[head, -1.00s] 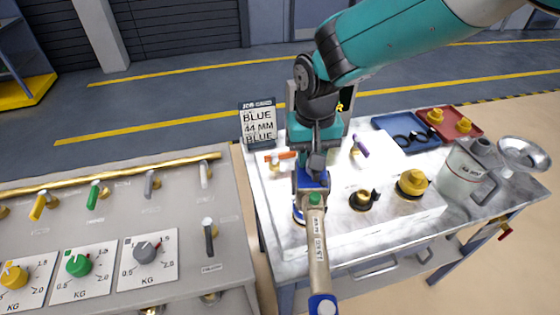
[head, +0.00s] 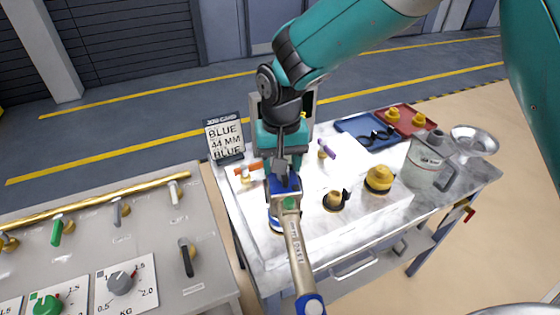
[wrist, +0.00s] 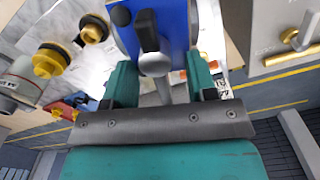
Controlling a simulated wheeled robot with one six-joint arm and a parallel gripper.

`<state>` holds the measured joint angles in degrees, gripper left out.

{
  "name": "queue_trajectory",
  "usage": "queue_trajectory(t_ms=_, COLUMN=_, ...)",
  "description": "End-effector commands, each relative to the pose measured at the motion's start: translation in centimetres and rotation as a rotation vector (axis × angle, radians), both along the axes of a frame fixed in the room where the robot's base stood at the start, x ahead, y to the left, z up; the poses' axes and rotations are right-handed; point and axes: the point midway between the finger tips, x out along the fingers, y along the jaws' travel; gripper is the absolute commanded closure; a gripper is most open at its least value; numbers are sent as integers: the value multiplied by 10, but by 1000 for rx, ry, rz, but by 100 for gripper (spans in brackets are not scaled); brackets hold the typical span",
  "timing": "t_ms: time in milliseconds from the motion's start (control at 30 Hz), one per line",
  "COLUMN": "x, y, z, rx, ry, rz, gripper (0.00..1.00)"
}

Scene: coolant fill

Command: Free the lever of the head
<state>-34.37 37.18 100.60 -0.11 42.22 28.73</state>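The blue head (head: 285,186) stands over a blue-ringed port (head: 274,224) on the white bench block. A beige hose or handle with a blue end (head: 298,255) runs from it toward the front. In the wrist view the blue head (wrist: 180,25) shows its lever (wrist: 154,62), grey metal with a black end. My gripper (head: 281,160) is at the head's top; in the wrist view its teal fingers (wrist: 160,78) stand wide apart on either side of the lever, with gaps showing. Whether a finger touches the blue head cannot be told.
A card (head: 225,137) reading BLUE 44 MM BLUE stands behind left. Yellow caps (head: 379,179), a purple lever (head: 327,149), an orange lever (head: 248,169), a jug (head: 427,162) and a funnel (head: 474,140) surround the block. A valve panel (head: 140,255) is left.

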Motion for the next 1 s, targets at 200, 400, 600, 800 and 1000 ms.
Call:
queue_trajectory(t_ms=200, x=0, y=0, z=0, rx=0, ry=-1, rz=0, gripper=48)
queue_trajectory(t_ms=400, x=1, y=1, z=16, rx=2, ry=-5, rz=0, gripper=48)
queue_trajectory(t_ms=600, x=1, y=1, z=61, rx=5, ry=-8, rz=0, gripper=48)
queue_trajectory(t_ms=800, x=1, y=0, z=114, rx=4, ry=-6, rz=0, gripper=48)
queue_trajectory(t_ms=1000, x=0, y=0, z=153, rx=1, ry=-3, rz=0, gripper=48)
